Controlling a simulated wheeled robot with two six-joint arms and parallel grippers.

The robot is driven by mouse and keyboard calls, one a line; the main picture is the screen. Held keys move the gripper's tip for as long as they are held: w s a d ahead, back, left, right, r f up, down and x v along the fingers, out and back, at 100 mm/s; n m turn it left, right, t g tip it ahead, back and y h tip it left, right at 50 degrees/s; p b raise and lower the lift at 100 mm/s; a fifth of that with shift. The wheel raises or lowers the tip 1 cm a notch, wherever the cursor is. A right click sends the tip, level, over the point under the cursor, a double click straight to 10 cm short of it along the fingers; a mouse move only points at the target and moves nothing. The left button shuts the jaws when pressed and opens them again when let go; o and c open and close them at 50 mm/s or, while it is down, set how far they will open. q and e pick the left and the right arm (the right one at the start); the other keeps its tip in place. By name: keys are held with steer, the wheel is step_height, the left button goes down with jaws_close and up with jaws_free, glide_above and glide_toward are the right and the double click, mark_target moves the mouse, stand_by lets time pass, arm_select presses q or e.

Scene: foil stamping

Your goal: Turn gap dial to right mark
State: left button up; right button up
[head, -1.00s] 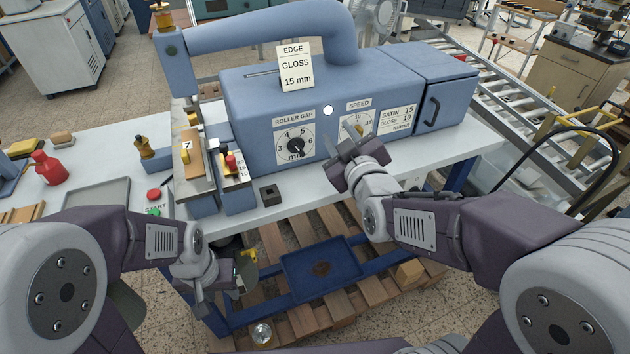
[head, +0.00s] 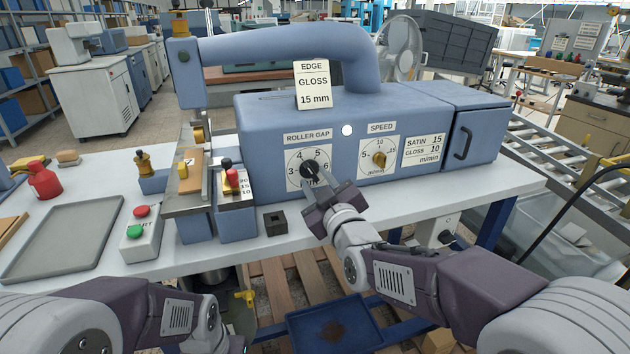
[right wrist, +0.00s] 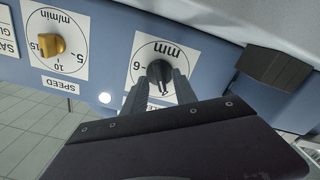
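The roller gap dial (head: 310,169) is a black knob on a white numbered plate on the front of the blue machine. It also shows upside down in the right wrist view (right wrist: 158,73). My right gripper (head: 315,188) is at the dial, its fingers on either side of the knob in the right wrist view (right wrist: 165,88). The fingers look apart, and I cannot tell whether they touch the knob. The gripper hides part of the plate and its marks. My left arm shows at the lower left; its fingers are out of view.
The brass speed dial (head: 379,160) is right of the gap dial. An EDGE GLOSS 15 mm card (head: 313,86) stands on top of the machine. A small black block (head: 275,223), the start button box (head: 142,235) and a grey tray (head: 62,238) are on the table.

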steer(key=shift+w+a, duration=0.2)
steer(key=shift+w, duration=0.5)
jaws_close()
